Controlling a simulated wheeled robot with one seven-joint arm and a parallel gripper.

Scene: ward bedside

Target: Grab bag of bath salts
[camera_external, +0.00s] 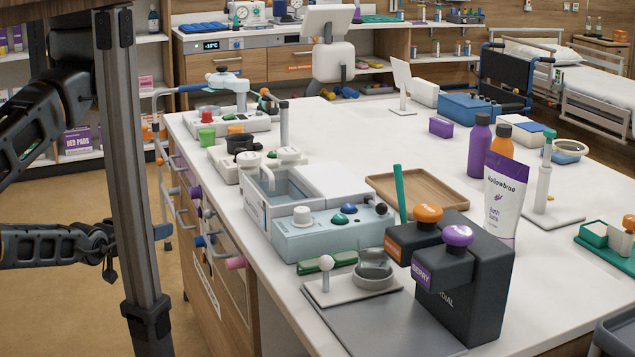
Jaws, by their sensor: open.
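My gripper (110,254) is at the left, partly hidden behind my grey column. It is open, with nothing seen in it, and is off the counter's left side, far from the bag.
A dark box with orange and purple knobs (462,280) stands just in front of the bag. Purple (479,147) and orange (502,140) bottles stand close behind it. A wooden tray (418,203) lies to its left. Cabinet handles and knobs project from the counter's left side.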

